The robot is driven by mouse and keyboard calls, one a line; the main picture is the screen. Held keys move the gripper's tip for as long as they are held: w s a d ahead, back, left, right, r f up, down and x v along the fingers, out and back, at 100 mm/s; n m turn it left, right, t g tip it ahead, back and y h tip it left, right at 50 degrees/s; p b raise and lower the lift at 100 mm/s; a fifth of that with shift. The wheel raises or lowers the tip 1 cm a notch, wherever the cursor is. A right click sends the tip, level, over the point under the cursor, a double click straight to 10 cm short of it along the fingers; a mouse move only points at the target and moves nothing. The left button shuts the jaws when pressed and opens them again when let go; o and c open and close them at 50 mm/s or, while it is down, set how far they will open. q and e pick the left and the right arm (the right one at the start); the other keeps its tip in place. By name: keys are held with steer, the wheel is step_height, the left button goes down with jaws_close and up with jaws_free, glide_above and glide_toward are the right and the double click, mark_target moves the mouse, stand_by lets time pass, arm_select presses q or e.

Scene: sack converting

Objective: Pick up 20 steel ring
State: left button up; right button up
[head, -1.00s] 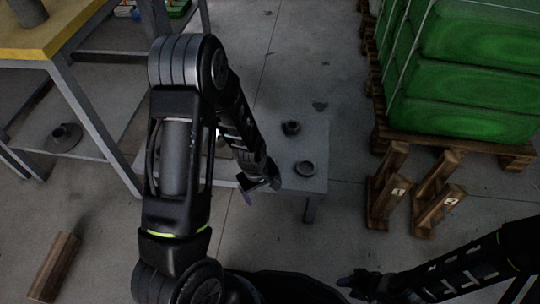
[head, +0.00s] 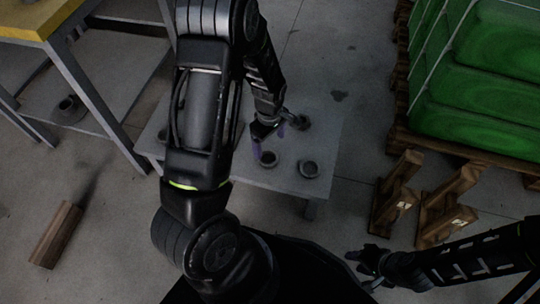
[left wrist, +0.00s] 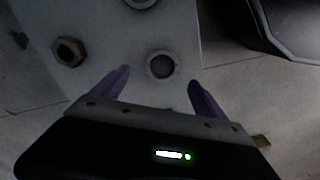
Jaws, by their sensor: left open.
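Three dark round pieces sit on a low grey table (head: 230,170). One ring (head: 268,158) lies just below my left gripper, a second ring (head: 309,169) is to its right, and a third piece (head: 300,122) is farther back. In the left wrist view, the nearest ring (left wrist: 162,67) shows between and beyond the purple fingertips. A hexagonal, nut-like piece (left wrist: 69,51) is at left, and another piece (left wrist: 140,3) is cut off at the top. My left gripper (head: 268,146) is open and empty above the table. My right gripper (head: 368,264) is low at right, its jaws unclear.
A yellow-topped workbench (head: 35,22) stands at left, with a dark flanged part (head: 70,108) on its lower shelf. A wooden block (head: 56,234) lies on the floor. Green stacked sacks (head: 480,80) on a pallet and wooden stands (head: 396,192) are at right.

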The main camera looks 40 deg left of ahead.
mark_target(268, 160)
arm_select(q)
steer(key=shift+f+b, duration=0.45)
steer(key=shift+f, duration=0.9)
steer(key=f+b, duration=0.1)
steer(key=f, duration=0.1)
steer(key=f+b, duration=0.1)
steer(key=f, duration=0.2)
steer(key=shift+s+a+f, duration=0.1)
steer(key=shift+s+f, duration=0.05)
steer(key=shift+s, duration=0.05)
steer(key=c, duration=1.8)
